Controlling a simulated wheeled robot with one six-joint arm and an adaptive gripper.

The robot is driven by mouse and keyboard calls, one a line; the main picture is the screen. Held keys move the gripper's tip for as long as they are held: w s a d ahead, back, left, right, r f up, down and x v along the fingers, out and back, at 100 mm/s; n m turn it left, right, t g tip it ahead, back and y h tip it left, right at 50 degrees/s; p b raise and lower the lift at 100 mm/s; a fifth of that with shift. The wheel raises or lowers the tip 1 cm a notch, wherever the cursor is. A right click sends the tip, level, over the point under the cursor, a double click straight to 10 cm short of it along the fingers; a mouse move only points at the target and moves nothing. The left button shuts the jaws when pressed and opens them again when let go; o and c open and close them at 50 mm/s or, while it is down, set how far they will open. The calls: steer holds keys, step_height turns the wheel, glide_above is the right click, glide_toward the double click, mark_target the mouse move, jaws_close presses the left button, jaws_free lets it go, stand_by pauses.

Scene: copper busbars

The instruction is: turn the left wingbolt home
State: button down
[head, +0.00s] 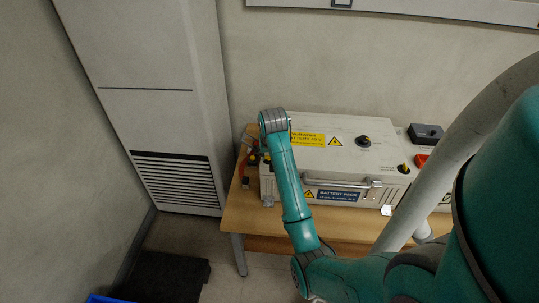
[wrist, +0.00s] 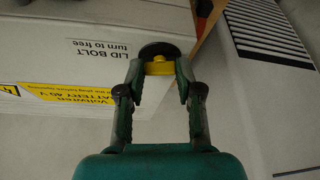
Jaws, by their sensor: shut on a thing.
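The left wingbolt (wrist: 159,68) is yellow and sits on a black round base at the box's corner. In the wrist view my gripper (wrist: 158,80) has one finger on each side of it, shut on the bolt. A label beside it reads "LID BOLT turn to free". The pale battery box (head: 340,160) stands on a wooden table in the head view. There my arm hides the left wingbolt and the gripper's fingers.
Two other black-based knobs show on the box, one on top (head: 364,141) and one at right (head: 403,168). A metal handle (head: 345,185) crosses the front. A tall white cabinet (head: 150,100) stands at left. A dark box (head: 425,133) and red part (head: 421,161) lie right.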

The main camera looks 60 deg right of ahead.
steer(key=shift+w+m+g+h, duration=0.1)
steer(key=shift+m+g+h, duration=0.3)
steer(key=shift+m, duration=1.1)
steer(key=c, duration=0.8)
jaws_free()
steer(key=shift+a, duration=0.1)
steer(key=shift+o, duration=0.2)
steer(key=shift+r, duration=0.15)
steer(key=s+a, duration=0.4)
steer(key=a, duration=0.7)
steer(key=shift+s+a+r, duration=0.3)
steer(key=shift+r, duration=0.05)
